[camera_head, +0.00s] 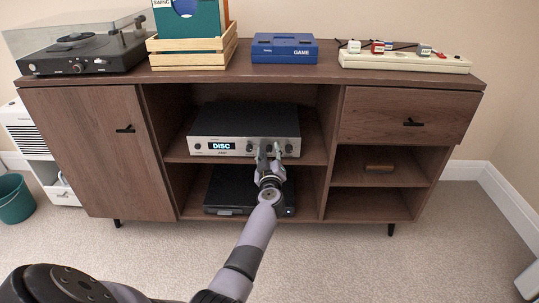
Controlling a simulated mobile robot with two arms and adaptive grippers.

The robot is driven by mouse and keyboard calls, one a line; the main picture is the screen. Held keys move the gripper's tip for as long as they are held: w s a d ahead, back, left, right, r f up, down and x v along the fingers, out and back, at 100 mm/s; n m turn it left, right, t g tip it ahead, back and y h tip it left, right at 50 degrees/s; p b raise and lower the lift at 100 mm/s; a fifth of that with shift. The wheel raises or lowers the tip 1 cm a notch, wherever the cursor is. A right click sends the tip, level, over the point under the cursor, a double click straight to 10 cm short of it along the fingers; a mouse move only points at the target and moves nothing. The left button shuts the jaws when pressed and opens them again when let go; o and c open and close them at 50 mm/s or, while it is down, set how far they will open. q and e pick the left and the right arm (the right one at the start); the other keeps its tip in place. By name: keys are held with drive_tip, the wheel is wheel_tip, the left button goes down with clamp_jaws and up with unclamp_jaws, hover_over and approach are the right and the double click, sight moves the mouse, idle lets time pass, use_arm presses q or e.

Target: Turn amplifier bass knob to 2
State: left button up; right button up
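The amplifier (243,121) is a dark box with a silver front, on the upper shelf in the middle of the wooden cabinet. Its lit display (222,146) reads "DISC". Small knobs sit on the front to the right of the display; one knob (289,148) shows at the right. My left gripper (269,153) is at the amplifier's front, over the knobs right of the display. Its fingers hide part of that area. I cannot tell whether they touch a knob, which knob it is, or its setting. My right gripper is not in view.
A dark device (232,190) stands on the shelf below. The wooden cabinet (95,150) has a closed left door and a closed right drawer (407,116).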

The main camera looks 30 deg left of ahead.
use_arm(q)
clamp_jaws()
idle(0.4)
